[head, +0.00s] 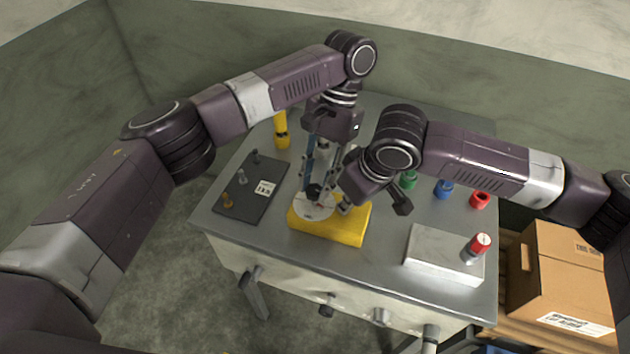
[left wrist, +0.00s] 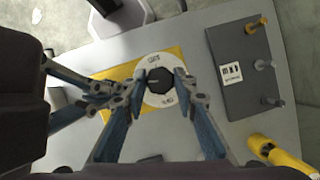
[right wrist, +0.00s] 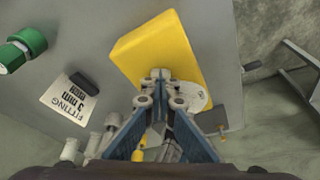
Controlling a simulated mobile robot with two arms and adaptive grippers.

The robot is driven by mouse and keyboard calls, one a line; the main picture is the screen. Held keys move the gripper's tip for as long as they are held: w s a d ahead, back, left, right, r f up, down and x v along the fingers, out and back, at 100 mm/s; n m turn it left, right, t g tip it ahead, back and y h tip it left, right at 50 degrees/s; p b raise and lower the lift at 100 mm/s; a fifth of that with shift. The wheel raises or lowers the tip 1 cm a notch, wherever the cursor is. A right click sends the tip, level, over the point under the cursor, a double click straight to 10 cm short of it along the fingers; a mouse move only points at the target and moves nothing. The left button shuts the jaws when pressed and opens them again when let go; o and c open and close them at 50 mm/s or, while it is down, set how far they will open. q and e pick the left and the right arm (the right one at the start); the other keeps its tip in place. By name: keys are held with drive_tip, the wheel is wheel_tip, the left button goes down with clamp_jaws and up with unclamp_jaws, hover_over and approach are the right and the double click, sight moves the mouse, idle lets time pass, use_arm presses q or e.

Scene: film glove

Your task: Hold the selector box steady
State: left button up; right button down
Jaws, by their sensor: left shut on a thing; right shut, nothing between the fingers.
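The selector box is a yellow block (head: 340,229) on the grey table, with a white dial (head: 312,209) and a black knob (head: 314,191) on top. My left gripper (head: 314,186) comes down from above, shut on the knob. In the left wrist view, the knob (left wrist: 155,87) lies between the fingertips. My right gripper (head: 342,207) is shut and empty at the box's right part. In the right wrist view, its closed fingertips (right wrist: 160,76) overlap the yellow box (right wrist: 165,50); I cannot tell whether they touch it. The fingers partly hide the dial.
A dark board (head: 250,190) with several pegs lies left of the box. A yellow cylinder (head: 281,130) stands behind. Green (head: 408,180), blue (head: 443,189) and red (head: 480,200) fittings stand at right. A white block (head: 440,250) with a red-topped cylinder is at front right.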

use_arm(q)
drive_tip(key=shift+s+d+m+y, duration=0.1)
drive_tip(key=shift+m+y, duration=0.3)
drive_tip(key=shift+m, duration=0.9)
drive_tip(key=shift+f, duration=0.1)
drive_tip(key=shift+t, duration=0.3)
drive_tip(key=o, duration=1.2)
drive_tip(key=shift+c, duration=0.2)
